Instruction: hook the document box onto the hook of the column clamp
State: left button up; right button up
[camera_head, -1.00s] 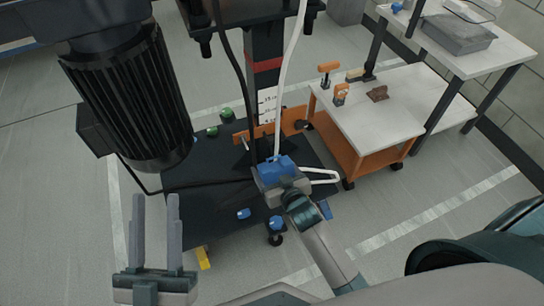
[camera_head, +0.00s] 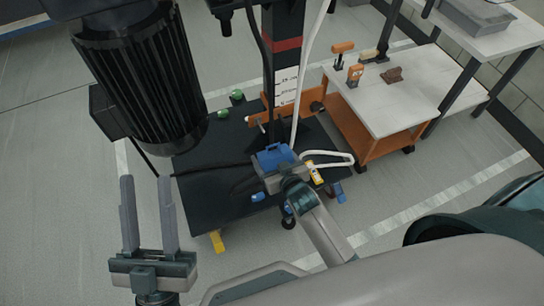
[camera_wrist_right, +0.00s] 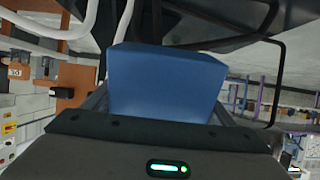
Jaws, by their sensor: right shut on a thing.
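The document box appears to be the blue box (camera_head: 275,157), held low in front of the dark column (camera_head: 286,62). My right gripper (camera_head: 280,170) is shut on it. In the right wrist view the blue box (camera_wrist_right: 165,82) sits between the two fingers. An orange bar (camera_head: 297,105) crosses at the column's lower part, behind and above the box; it may belong to the column clamp. I cannot make out the hook. My left gripper (camera_head: 148,212) is open and empty at the lower left, away from the column.
A large black ribbed motor (camera_head: 140,85) hangs at the left. The dark base plate (camera_head: 215,180) lies below. White hoses (camera_head: 306,65) and a dark cable run by the column. An orange cart with a white top (camera_head: 385,100) stands at the right. Open floor lies around the base.

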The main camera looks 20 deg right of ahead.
pick_arm(q)
jog(key=shift+a+r+t, duration=0.15)
jog(key=shift+t, duration=0.15)
pick_arm(e)
jog(key=shift+w, duration=0.25)
